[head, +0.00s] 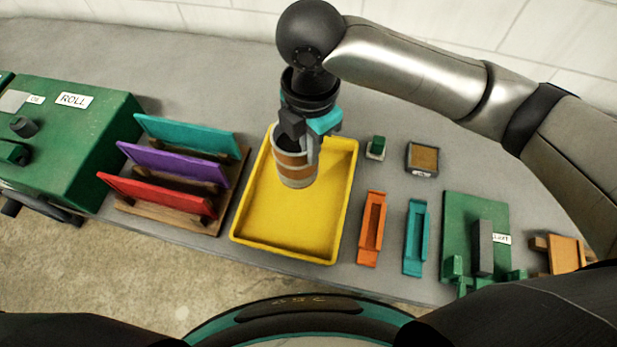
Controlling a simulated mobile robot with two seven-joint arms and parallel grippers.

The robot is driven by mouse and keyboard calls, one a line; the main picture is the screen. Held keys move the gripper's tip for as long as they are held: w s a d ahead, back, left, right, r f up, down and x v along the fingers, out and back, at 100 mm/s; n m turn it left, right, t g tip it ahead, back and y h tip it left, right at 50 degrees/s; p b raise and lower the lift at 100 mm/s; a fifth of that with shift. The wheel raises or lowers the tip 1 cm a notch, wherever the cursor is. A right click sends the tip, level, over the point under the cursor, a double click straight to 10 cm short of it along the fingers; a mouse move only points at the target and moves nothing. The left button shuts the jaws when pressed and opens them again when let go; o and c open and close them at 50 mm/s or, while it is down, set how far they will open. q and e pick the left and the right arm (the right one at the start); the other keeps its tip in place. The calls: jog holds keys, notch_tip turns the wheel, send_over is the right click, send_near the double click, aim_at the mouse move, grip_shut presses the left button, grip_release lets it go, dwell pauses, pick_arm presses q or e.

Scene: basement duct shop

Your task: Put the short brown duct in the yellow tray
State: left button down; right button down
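The short brown duct (294,170) is a grey open-topped cylinder with a brown band around it. It is upright, over the upper middle part of the yellow tray (292,235). My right gripper (303,142) comes down from above and is shut on the duct at its upper rim, on the right side. I cannot tell whether the duct's bottom touches the tray floor or hangs just above it. The rest of the tray that I can see is empty. My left gripper is not in view.
Left of the tray is a wooden rack (190,217) with teal, purple and red sheets, then a green machine (75,135) marked ROLL. To the right are an orange holder (371,230), a teal holder (416,238), a small green block (377,146), a square box (422,158) and a green fixture (462,215).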

aim_at(309, 183)
notch_tip(309, 183, down, 7)
jog(key=shift+r, duration=0.2)
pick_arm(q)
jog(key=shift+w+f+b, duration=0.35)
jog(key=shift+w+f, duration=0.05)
pick_arm(e)
jog(key=shift+w+f, duration=0.1)
jog(key=shift+f, duration=2.3)
jog(key=c, duration=1.1)
grip_release()
notch_tip(309, 183, up, 12)
jog(key=shift+r, duration=0.15)
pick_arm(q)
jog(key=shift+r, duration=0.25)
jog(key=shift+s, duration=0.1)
